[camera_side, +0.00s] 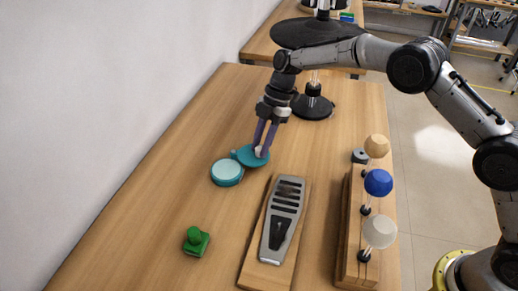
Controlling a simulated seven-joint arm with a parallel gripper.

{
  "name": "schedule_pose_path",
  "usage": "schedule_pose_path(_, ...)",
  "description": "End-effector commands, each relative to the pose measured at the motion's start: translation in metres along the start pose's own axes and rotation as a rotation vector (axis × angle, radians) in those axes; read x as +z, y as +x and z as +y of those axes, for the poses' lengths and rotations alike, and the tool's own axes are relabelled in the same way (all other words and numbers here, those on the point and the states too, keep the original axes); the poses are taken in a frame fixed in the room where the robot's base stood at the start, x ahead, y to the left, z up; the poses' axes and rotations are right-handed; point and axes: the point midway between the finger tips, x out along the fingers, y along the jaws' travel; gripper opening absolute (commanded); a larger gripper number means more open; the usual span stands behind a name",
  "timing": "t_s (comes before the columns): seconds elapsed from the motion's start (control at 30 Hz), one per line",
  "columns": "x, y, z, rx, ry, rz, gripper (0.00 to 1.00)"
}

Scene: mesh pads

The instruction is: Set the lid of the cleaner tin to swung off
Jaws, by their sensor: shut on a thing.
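The cleaner tin (227,173) is a low round teal tin with a pale top, standing on the wooden table left of the middle. Its teal lid (248,160) is a flat disc that lies to the right of the tin, swung out beside it, joined near the tin's upper right edge. My gripper (260,152) reaches down from above with purple fingers and is shut at the lid, over its right part. The fingertips hide a small part of the lid, and the exact grip is too small to make out.
A grey pedal on a wooden board (265,257) lies in front. A wooden stand with several coloured knobs (378,183) is at right. A green knobbed block (196,241) is at front left. A black round base (313,108) stands behind. A white wall borders the left.

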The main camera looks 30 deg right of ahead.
Motion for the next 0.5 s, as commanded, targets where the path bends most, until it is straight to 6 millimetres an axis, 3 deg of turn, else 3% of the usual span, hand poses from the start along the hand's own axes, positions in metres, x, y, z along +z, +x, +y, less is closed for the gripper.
schedule_pose_path(0.5, 0.015, -0.006, 0.021, -0.129, -0.316, -0.002, 0.0)
